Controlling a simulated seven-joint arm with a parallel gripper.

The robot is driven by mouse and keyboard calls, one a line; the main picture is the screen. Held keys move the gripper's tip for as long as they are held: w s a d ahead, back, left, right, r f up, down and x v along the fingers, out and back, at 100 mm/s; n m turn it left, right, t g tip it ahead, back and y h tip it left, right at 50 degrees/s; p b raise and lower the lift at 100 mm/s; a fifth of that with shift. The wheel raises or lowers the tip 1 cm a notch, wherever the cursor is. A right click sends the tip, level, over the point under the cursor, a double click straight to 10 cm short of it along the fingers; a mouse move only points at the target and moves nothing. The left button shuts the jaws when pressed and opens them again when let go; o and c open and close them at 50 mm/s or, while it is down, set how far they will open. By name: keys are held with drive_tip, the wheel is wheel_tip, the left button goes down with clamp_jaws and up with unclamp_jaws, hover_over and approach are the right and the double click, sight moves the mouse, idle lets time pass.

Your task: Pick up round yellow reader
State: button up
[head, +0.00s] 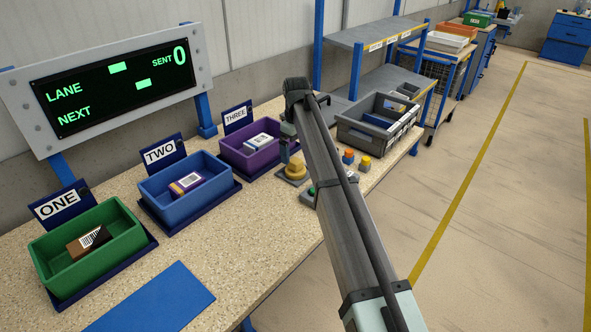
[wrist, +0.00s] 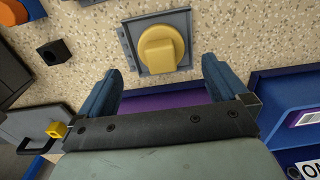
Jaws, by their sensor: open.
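The round yellow reader (head: 295,168) sits on a grey square base on the speckled worktop, right of the purple bin in the head view. In the wrist view the yellow reader (wrist: 160,48) shows as a round body with a raised block on top, on its grey plate (wrist: 182,27). My gripper (wrist: 162,72) is open, with its two blue fingers apart and nothing between them. The reader appears just beyond the fingertips, roughly centred between them. In the head view my gripper (head: 288,137) is partly hidden by my arm and is above and close to the reader.
Purple (head: 260,168), blue (head: 208,199) and green (head: 112,253) bins stand left of the reader, each holding a boxed item. A grey crate (head: 352,133) and small orange and yellow buttons (head: 348,156) are to its right. A blue mat (head: 165,300) lies in front.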

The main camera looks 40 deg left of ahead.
sight(296, 161)
drive_tip(key=shift+a+f, duration=0.1)
drive_tip(key=shift+f, duration=3.05)
drive_tip(key=shift+c, duration=0.2)
drive_tip(key=c, duration=1.1)
